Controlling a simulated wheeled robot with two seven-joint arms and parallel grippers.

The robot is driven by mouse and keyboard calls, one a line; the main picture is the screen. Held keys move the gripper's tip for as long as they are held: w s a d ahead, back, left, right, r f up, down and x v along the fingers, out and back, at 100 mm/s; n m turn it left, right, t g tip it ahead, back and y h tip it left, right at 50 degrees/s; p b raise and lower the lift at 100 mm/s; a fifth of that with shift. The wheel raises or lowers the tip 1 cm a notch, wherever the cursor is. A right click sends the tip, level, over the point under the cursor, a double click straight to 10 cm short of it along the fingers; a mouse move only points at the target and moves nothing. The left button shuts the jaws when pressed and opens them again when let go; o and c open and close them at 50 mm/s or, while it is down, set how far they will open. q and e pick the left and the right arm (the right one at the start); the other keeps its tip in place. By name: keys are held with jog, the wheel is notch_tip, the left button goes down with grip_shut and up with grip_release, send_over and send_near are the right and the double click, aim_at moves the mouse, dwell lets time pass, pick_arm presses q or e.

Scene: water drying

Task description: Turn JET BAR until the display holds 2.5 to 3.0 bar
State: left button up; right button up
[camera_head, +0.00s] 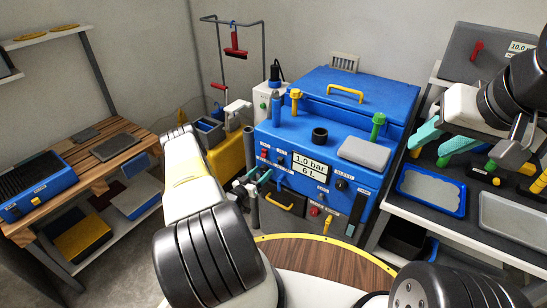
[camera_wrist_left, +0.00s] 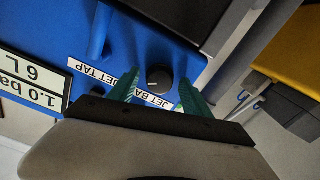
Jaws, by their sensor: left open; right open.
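The JET BAR knob (camera_wrist_left: 159,77) is a round black dial with a pale mark, on the blue front panel above its white JET BAR label (camera_wrist_left: 152,99) in the left wrist view. My left gripper (camera_wrist_left: 159,85) is open, its teal fingertips on either side of the knob; contact cannot be told. In the head view my left gripper (camera_head: 258,177) is at the left of the machine's front, and the knob is not clearly visible there. The display (camera_head: 310,163) reads 1.0 bar and 6 L. My right gripper (camera_head: 427,150) is open, over the right-hand bench.
The blue machine (camera_head: 340,115) has other controls on its front panel and a grey pad (camera_head: 363,153) on top. A JET TAP label (camera_wrist_left: 90,71) with a blue lever (camera_wrist_left: 99,32) is beside the knob. A blue-rimmed tray (camera_head: 432,210) lies on the right bench.

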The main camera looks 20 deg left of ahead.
pick_arm(q)
grip_shut()
jog(key=shift+m, duration=0.3)
jog(key=m, duration=0.3)
jog(key=shift+m, duration=0.3)
jog(key=m, duration=0.8)
jog(key=shift+m, duration=2.2)
